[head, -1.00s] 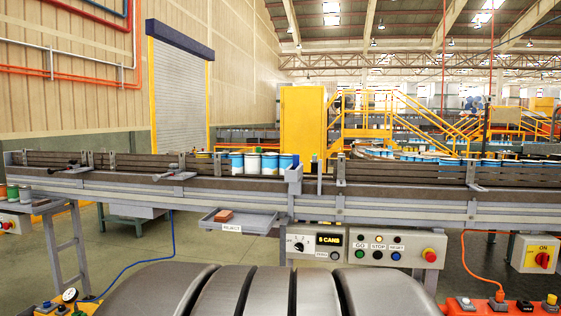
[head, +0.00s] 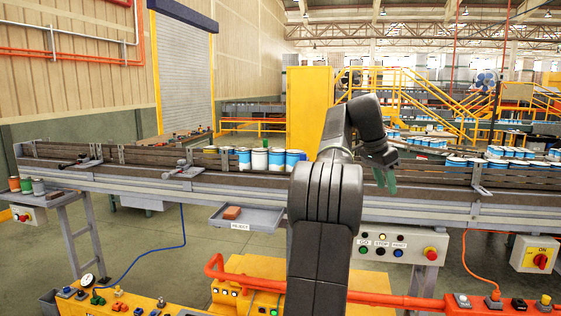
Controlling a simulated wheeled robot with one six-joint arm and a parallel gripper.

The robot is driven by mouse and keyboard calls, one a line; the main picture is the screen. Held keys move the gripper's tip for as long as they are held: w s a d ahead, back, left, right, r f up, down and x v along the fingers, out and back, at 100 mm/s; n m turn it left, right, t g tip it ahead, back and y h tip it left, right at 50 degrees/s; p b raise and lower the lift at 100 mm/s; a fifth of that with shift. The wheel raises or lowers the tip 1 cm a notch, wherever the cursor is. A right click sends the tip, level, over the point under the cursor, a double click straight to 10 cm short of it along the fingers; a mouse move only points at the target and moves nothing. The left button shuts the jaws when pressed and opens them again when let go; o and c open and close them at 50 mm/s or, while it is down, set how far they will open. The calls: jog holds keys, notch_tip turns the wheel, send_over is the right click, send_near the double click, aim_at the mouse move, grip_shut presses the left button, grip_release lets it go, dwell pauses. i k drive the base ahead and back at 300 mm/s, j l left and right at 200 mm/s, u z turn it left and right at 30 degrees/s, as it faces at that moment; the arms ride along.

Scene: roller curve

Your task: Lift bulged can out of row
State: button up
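A row of cans, some blue and white (head: 243,160) and one mostly white (head: 260,160), stands upright on the conveyor (head: 120,172) left of my arm. I cannot tell from here which can is bulged. My arm rises in front of the conveyor and hides its middle part, including the right end of the row. My gripper (head: 385,180), with greenish fingers pointing down, is right of the row and apart from the cans. It appears empty, but its finger gap is too small to judge.
A grey reject tray (head: 262,221) with a reddish block (head: 232,212) hangs at the conveyor's front. Metal rails and brackets (head: 182,170) line the belt. A button panel (head: 400,246) sits below right. Small cans (head: 26,184) stand at the far left. More cans (head: 500,152) are behind right.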

aim_at(276, 155)
jog(key=i+j, duration=0.35)
jog(key=i, duration=0.15)
jog(key=i+j, duration=0.3)
jog(key=i, duration=0.15)
jog(key=i+j, duration=0.35)
jog(key=i, duration=0.15)
jog(key=i+j+u, duration=0.1)
jog(key=i+j, duration=0.2)
jog(key=i, duration=0.2)
jog(key=i+j, duration=0.3)
jog(key=i, duration=0.15)
